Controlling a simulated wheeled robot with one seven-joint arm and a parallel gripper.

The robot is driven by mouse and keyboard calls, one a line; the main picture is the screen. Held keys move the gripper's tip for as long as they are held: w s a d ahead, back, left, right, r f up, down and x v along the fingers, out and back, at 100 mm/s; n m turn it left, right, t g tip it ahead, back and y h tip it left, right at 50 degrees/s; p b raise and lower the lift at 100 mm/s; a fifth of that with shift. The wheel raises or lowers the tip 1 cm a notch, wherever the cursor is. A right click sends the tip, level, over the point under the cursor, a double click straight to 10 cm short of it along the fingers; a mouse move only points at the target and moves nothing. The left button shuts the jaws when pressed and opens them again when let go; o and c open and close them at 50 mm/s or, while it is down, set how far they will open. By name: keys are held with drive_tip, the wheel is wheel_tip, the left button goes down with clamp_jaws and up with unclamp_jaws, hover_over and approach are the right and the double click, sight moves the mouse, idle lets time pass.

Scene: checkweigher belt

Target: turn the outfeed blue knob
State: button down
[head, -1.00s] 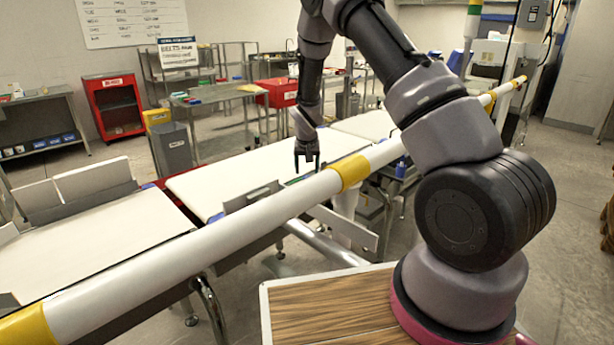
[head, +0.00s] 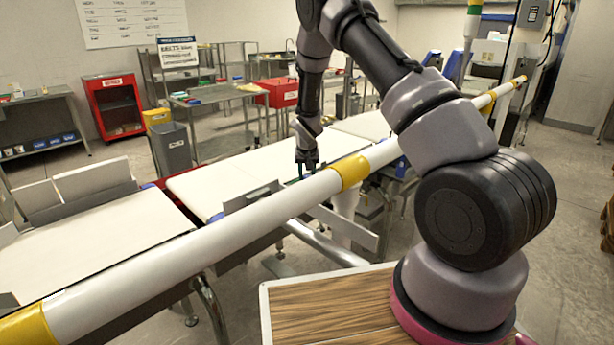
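My gripper (head: 307,168) points down over the belt, close behind the yellow-banded white rail. Its fingertips are small and partly behind the rail, so I cannot tell how far apart they are. I cannot make out a blue knob for certain. A small blue part (head: 216,217) shows at the near corner of the middle belt, left of my gripper. Another blue part (head: 403,167) shows beyond the rail on the right, partly behind my arm. Whatever lies directly below my gripper is hidden by the rail.
The white rail (head: 200,251) with yellow bands crosses between my base and the belts. White conveyor belts (head: 225,176) run behind it, with upright metal guide plates (head: 95,182) at left. A grey bin (head: 172,148), red cabinet (head: 112,105) and tables stand farther back. Floor shows between them.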

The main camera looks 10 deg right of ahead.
drive_tip(key=shift+d, duration=0.1)
drive_tip(key=n, duration=0.2)
drive_tip(key=n+y, duration=0.1)
drive_tip(key=shift+d+n+y, duration=0.2)
drive_tip(key=shift+n+y, duration=0.1)
drive_tip(key=shift+n, duration=0.1)
drive_tip(key=n, duration=0.2)
drive_tip(key=n+y, duration=0.1)
drive_tip(key=n, duration=0.1)
drive_tip(key=shift+n+g+y, duration=0.3)
drive_tip(key=shift+n, duration=0.1)
drive_tip(key=c, duration=0.5)
unclamp_jaws()
drive_tip(key=shift+r, duration=0.1)
drive_tip(key=v, duration=1)
drive_tip(key=shift+d+r, duration=0.2)
drive_tip(key=shift+r, duration=0.1)
